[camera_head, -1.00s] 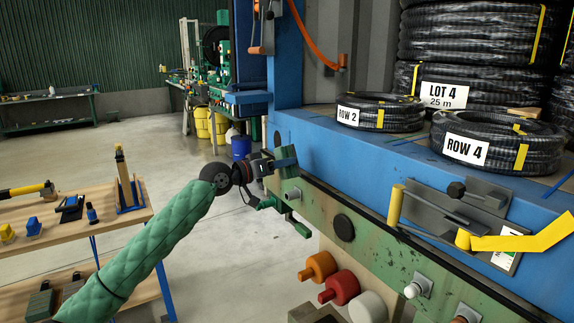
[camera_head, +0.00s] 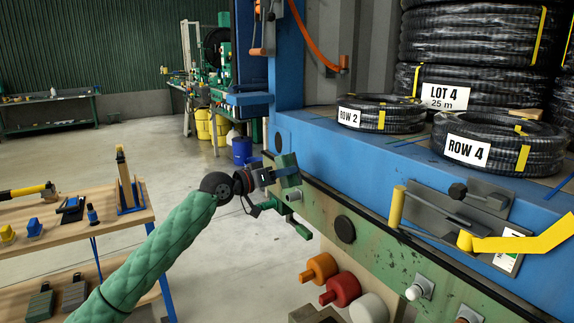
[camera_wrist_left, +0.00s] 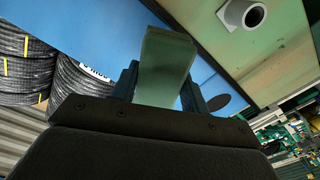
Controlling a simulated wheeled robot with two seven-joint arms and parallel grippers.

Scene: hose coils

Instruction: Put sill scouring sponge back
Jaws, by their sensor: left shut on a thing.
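The scouring sponge (camera_head: 288,168) is a dull green block. My left gripper (camera_head: 276,174) is shut on it and holds it in the air, just left of the machine's green front and the end of the blue sill (camera_head: 400,163). In the left wrist view the sponge (camera_wrist_left: 165,66) stands out between the two dark fingers of my left gripper (camera_wrist_left: 162,86), with the blue sill behind it. Whether the sponge touches the sill cannot be told. My right gripper is not in view.
Black hose coils marked ROW 2 (camera_head: 381,113) and ROW 4 (camera_head: 498,143) lie on the sill. A yellow lever (camera_head: 520,243), orange knob (camera_head: 318,268) and red knob (camera_head: 340,289) stick out in front. A wooden bench (camera_head: 75,232) with tools stands at left.

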